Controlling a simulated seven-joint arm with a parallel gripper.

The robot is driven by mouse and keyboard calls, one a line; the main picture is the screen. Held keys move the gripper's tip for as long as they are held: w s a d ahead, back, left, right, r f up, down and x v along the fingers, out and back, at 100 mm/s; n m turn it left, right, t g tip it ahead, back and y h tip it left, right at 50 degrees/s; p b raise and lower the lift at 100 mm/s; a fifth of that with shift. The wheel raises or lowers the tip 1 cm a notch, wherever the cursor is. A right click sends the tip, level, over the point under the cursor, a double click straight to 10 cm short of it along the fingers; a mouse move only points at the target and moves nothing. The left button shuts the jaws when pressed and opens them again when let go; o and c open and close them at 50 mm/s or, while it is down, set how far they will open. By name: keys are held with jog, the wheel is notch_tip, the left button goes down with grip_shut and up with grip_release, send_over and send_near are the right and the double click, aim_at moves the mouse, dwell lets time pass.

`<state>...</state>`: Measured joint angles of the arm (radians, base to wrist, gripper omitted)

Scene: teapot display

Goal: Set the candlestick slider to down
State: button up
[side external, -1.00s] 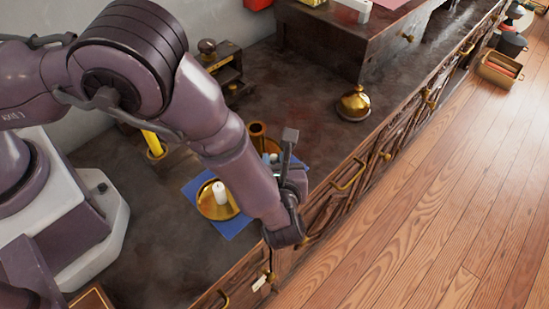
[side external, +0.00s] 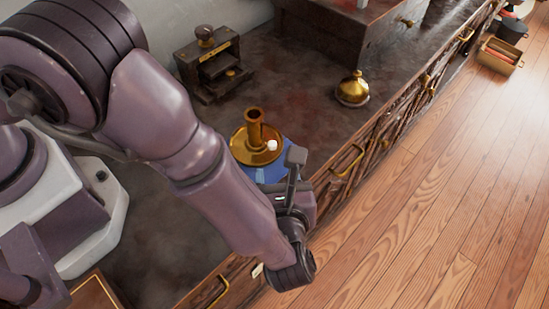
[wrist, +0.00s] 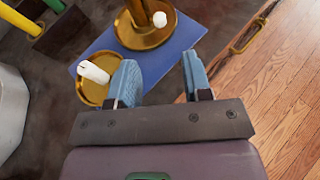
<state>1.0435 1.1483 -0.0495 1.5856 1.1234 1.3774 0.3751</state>
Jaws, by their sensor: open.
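The brass candlestick (side external: 238,150) has an upright tube on a round dish. A small white knob (wrist: 159,19) shows beside the tube; its height along the tube is hard to tell. The candlestick stands on a blue mat (wrist: 97,43), at the top of the wrist view (wrist: 127,38). A second brass dish (wrist: 88,98) with a short white candle (wrist: 94,72) is left of my fingers in the wrist view; my arm hides it in the side view. My gripper (wrist: 159,60) is open and empty, short of the candlestick, over the mat's right edge.
A dark stepped box (side external: 208,65) stands behind the candlestick. A brass dome (side external: 352,88) sits farther right on the dark counter. Yellow and green rods (wrist: 16,20) show at the wrist view's top left. The counter's front has brass handles (side external: 347,160), with wooden floor beyond.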

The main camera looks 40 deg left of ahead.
jog(key=v, duration=0.4)
jog(key=shift+s+a+f+n+g, duration=0.6)
jog(key=shift+s+a+f+g, duration=0.2)
jog(key=shift+s+f, duration=0.15)
jog(key=shift+s+a+r+n+g, duration=0.5)
jog(key=shift+a+r+n+g, duration=0.1)
jog(key=shift+n, duration=0.1)
jog(key=s+a+r+n+h, duration=0.2)
jog(key=a+r+n+h, duration=0.3)
jog(key=a+r+n, duration=0.6)
jog(key=s+a+r+n+h, duration=0.3)
jog(key=a+r+n+h, duration=0.2)
jog(key=a+r+n, duration=0.7)
notch_tip(320, 180, up, 5)
jog(key=a, duration=0.3)
jog(key=shift+s+r+n, duration=0.25)
jog(key=shift+s+n, duration=0.05)
jog(key=shift+s, duration=0.05)
